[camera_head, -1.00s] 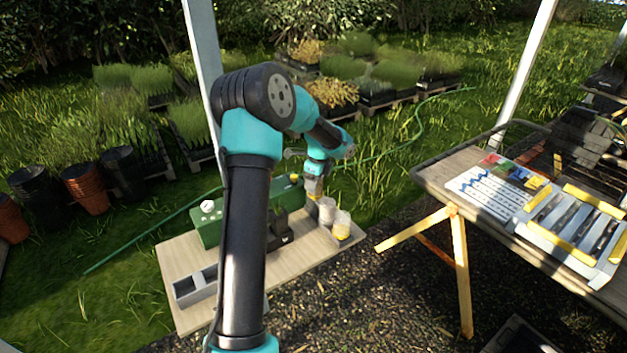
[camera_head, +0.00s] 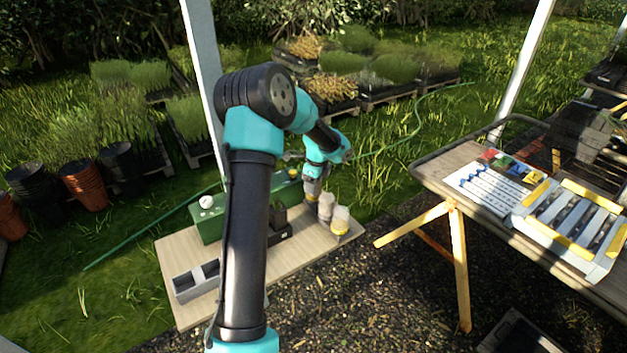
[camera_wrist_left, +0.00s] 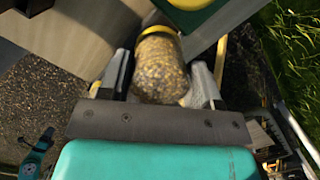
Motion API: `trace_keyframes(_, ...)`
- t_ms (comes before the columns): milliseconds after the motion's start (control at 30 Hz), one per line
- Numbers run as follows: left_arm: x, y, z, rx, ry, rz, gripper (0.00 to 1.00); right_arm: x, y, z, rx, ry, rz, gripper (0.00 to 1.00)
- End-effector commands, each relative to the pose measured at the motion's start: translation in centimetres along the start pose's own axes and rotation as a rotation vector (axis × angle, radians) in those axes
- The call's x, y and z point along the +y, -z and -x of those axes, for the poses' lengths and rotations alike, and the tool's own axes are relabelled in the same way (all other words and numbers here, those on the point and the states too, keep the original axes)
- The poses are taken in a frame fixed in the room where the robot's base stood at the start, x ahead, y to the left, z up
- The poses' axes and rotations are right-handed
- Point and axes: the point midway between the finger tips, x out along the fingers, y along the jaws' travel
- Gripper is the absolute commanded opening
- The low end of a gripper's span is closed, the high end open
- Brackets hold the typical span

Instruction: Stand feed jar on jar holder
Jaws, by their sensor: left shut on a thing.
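My left gripper (camera_wrist_left: 160,85) is shut on the feed jar (camera_wrist_left: 160,68), a clear jar full of yellowish grains with a yellow rim. One finger lies on each side of the jar. In the head view my left gripper (camera_head: 313,193) is small and low over the far right part of the wooden board, right beside two pale containers (camera_head: 341,220). Which shape there is the held jar is hard to tell. A green box (camera_head: 209,222) stands at the back of the board, with a yellow round part (camera_wrist_left: 190,3) near the jar. I cannot clearly identify the jar holder.
The wooden board (camera_head: 190,316) also bears a grey divided tray (camera_head: 185,288) and a dark pot (camera_head: 279,228). A table (camera_head: 440,172) at the right holds a printed sheet (camera_head: 490,190) and a grey-and-yellow rack (camera_head: 575,228). My left arm hides the board's middle.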

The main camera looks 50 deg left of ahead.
Motion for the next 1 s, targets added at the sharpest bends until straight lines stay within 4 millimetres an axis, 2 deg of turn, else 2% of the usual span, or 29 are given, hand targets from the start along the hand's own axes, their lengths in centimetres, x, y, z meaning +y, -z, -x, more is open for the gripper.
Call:
trace_keyframes(600,0.0,0.2,-2.2,0.000,0.000,0.001,0.31,0.0,0.0,0.0,0.000,0.000,0.000,0.43)
trace_keyframes(1000,0.0,0.3,-2.5,0.000,0.001,0.001,0.31,0.0,0.0,0.0,0.000,0.000,0.000,0.43)
